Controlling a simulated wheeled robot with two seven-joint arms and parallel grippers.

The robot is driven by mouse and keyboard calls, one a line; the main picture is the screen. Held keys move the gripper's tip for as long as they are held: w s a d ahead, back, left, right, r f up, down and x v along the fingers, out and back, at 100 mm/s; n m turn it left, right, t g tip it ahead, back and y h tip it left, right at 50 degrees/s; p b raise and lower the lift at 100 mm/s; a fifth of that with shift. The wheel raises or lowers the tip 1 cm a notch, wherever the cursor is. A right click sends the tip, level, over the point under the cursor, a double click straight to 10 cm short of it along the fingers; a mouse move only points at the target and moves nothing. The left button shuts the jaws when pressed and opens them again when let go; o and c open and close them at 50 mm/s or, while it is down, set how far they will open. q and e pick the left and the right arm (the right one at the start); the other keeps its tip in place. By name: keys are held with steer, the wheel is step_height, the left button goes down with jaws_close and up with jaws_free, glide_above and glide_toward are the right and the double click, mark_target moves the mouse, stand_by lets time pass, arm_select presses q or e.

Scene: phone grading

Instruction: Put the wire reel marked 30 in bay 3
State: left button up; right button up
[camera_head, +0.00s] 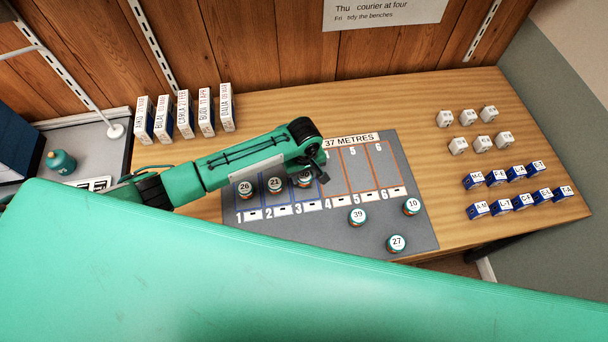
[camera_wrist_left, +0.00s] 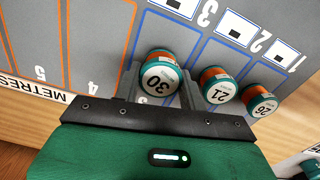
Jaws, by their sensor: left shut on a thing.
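The wire reel marked 30 (camera_wrist_left: 158,75) has a white top, a teal rim and an orange side. My left gripper (camera_head: 312,176) is shut on it, with one finger on each side in the left wrist view (camera_wrist_left: 158,88). The reel is over or on bay 3 (camera_wrist_left: 174,28) of the grey mat (camera_head: 260,226); I cannot tell whether it touches the mat. In the head view the gripper partly hides the reel (camera_head: 304,180). Reel 21 (camera_head: 275,185) stands in bay 2, and reel 26 (camera_head: 245,189) in bay 1. My right gripper is not in view.
Reels 39 (camera_head: 358,216), 10 (camera_head: 411,206) and 27 (camera_head: 397,243) stand at the mat's front right. Bays 4 to 6 look empty. White boxes (camera_head: 186,115) line the back left. Small white and blue blocks (camera_head: 483,144) stand at the right.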

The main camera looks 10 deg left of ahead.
arm_select(q)
steer(key=shift+f, duration=0.85)
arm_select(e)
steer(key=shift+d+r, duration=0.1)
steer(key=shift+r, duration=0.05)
arm_select(q)
steer(key=shift+f, duration=0.15)
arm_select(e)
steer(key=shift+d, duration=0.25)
arm_select(q)
steer(key=o, duration=1)
steer(key=shift+c, duration=0.2)
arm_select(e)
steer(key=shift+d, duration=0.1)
arm_select(q)
step_height(320, 180, up, 12)
steer(key=shift+f+b, duration=0.25)
steer(key=shift+b, duration=0.6)
steer(key=shift+r, duration=0.4)
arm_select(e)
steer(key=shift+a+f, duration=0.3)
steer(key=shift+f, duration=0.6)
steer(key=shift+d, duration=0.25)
